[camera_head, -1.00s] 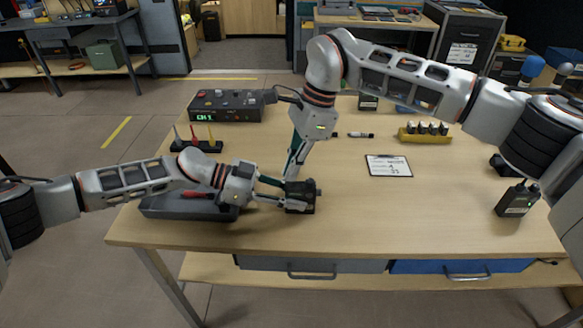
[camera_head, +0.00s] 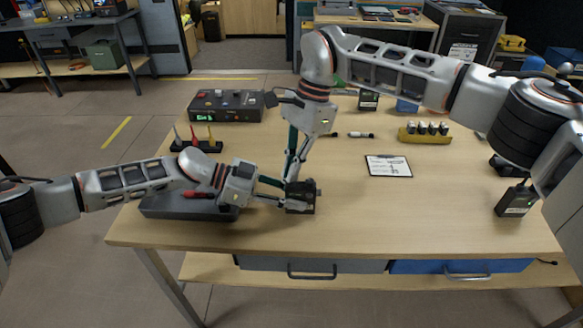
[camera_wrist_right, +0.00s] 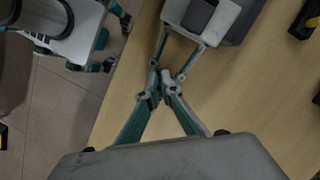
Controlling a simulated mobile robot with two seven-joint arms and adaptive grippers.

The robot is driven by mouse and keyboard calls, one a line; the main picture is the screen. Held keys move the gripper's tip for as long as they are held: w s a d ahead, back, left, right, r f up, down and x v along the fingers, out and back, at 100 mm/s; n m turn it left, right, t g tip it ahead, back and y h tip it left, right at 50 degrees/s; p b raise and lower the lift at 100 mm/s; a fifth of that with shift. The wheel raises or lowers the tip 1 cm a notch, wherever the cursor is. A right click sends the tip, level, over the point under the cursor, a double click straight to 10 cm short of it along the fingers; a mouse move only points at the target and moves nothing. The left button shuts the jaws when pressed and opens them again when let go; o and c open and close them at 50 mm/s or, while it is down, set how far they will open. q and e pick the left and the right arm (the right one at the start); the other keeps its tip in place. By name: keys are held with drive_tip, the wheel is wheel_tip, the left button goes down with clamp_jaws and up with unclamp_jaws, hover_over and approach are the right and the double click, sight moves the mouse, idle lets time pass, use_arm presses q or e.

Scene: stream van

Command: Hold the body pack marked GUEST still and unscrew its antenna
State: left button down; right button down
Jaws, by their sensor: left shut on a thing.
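A dark body pack (camera_head: 301,204) lies near the table's front, left of centre; any marking on it is unreadable. A small stub shows at its right end. My left gripper (camera_head: 282,195) is shut on it from the left. My right gripper (camera_head: 291,180) comes down from above, its fingertips at the pack's left part, close to the left fingers. In the right wrist view the right fingertips (camera_wrist_right: 160,92) lie close together and meet the left gripper's fingers; what is between them is hidden. Another upright body pack (camera_head: 517,200) with an antenna stands at the table's right.
A grey tray (camera_head: 160,207) with a red-handled tool lies beneath my left arm. Behind are a rack of coloured tools (camera_head: 196,147), a control box (camera_head: 226,107), a clipboard (camera_head: 388,166), a marker (camera_head: 361,135) and a yellow battery holder (camera_head: 424,137).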

drive_tip(key=shift+n+g+h, duration=0.4)
drive_tip(key=shift+n, duration=1.5)
drive_tip(key=c, duration=2.4)
unclamp_jaws()
drive_tip(key=shift+o, duration=0.2)
drive_tip(key=m, duration=0.3)
drive_tip(key=shift+m+t+y, duration=0.3)
drive_tip(key=shift+t+y, duration=0.1)
drive_tip(key=shift+m, duration=0.3)
